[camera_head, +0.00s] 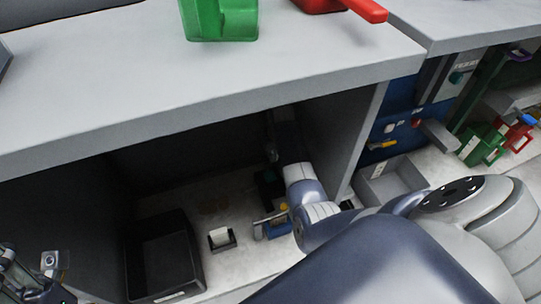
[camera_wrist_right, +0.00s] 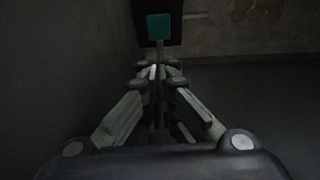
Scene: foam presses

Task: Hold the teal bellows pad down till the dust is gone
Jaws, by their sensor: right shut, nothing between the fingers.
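The teal bellows pad (camera_wrist_right: 159,26) is at the top of the right wrist view, on a dark block. In the head view a dark block (camera_head: 268,182) stands in the shadowed compartment beside my right arm; the pad's teal face is hard to make out there. My right gripper (camera_wrist_right: 160,72) is shut and empty, its fingertips just below the pad in the picture; I cannot tell whether they touch it. Brownish dust-like patches (camera_wrist_right: 256,10) lie right of the block, and faintly on the compartment floor (camera_head: 213,207). My left gripper (camera_head: 30,280) is partly visible at the lower left.
My right arm reaches under the grey counter (camera_head: 200,85). A black tray (camera_head: 160,255), a small holder with a white roll (camera_head: 220,238) and a blue-yellow item (camera_head: 275,225) stand on the compartment floor. A side panel (camera_head: 345,130) bounds the compartment at right.

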